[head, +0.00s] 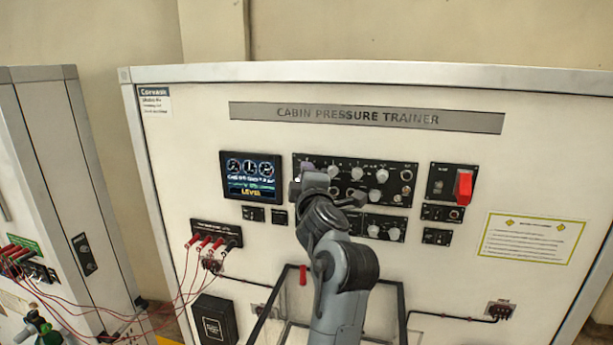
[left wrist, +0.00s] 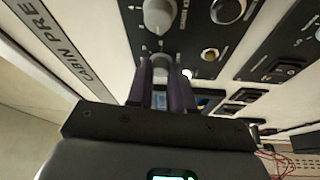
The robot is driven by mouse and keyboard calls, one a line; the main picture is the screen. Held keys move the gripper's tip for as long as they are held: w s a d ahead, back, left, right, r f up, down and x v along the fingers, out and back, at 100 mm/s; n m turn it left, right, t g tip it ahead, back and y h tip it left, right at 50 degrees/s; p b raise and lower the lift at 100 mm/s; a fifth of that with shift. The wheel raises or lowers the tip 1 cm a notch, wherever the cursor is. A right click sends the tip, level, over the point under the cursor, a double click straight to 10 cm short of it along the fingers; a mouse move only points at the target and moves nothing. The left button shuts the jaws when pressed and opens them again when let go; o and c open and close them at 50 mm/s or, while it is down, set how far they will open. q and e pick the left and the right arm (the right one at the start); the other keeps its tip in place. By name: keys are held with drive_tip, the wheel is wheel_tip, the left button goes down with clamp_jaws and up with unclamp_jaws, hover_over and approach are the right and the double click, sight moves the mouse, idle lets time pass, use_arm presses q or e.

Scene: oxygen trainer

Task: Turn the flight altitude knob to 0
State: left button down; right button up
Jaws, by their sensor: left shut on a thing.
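The black control panel (head: 408,172) with several grey knobs is on the white trainer front. My left gripper (head: 308,172) is at the panel's left end, and its arm hides part of the panel. In the left wrist view the two purple fingers (left wrist: 161,66) are closed around a small grey knob (left wrist: 160,60), one finger on each side. The knob's label and pointer are hidden, so I cannot read its setting or tell which knob it is. A larger grey knob (left wrist: 158,15) sits just beyond the fingertips. My right gripper is not in view.
A lit display (head: 252,176) is left of the panel. A red switch guard (head: 464,185) is to the right. Red plugs and cables (head: 206,243) are at lower left. A black box (head: 214,319) is below.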

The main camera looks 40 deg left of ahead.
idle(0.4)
use_arm(q)
drive_tip(key=c, duration=1)
unclamp_jaws()
drive_tip(key=b+v, duration=0.3)
drive_tip(key=v, duration=0.7)
drive_tip(key=shift+s+d+b, duration=0.3)
drive_tip(key=shift+b, duration=0.1)
